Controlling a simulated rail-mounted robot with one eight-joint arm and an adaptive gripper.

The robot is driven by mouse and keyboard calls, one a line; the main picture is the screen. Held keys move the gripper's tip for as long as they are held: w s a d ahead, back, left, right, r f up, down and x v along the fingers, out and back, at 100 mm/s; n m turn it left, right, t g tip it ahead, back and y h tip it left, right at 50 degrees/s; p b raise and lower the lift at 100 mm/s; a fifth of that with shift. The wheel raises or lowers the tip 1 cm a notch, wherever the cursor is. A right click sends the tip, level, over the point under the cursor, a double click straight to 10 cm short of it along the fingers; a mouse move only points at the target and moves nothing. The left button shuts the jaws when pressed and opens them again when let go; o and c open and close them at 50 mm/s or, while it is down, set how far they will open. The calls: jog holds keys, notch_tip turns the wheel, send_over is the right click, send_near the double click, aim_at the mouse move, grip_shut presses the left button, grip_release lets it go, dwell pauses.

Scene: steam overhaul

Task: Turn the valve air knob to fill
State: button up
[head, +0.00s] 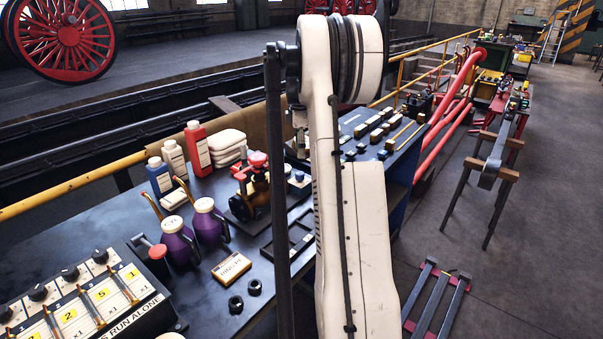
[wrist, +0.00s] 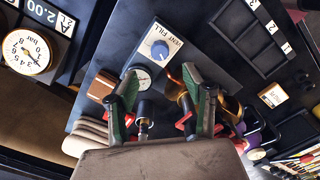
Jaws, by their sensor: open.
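The blue valve air knob (wrist: 160,50) sits on a light grey plate (wrist: 172,38) marked VENT and FILL, at the upper middle of the wrist view. Which mark the knob points to is too small to tell. My gripper (wrist: 160,79) is open and empty, its two green-sided fingers reaching up from below. The knob appears beyond and between the fingertips, apart from them. A small round gauge (wrist: 143,77) shows below the plate, beside the left finger. In the head view my arm stands in front of part of the bench and my gripper cannot be made out.
A brass valve with a red top (head: 258,175) stands on the dark bench, with purple jugs (head: 177,243) and bottles (head: 197,149) to its left. A large pressure gauge (wrist: 27,52) and a compartment tray (wrist: 240,35) flank the knob plate in the wrist view.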

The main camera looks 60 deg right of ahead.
aim_at(300, 173)
notch_tip(300, 173, down, 10)
jog(key=shift+f, duration=0.1)
jog(key=shift+c, duration=0.3)
jog(key=c, duration=1.1)
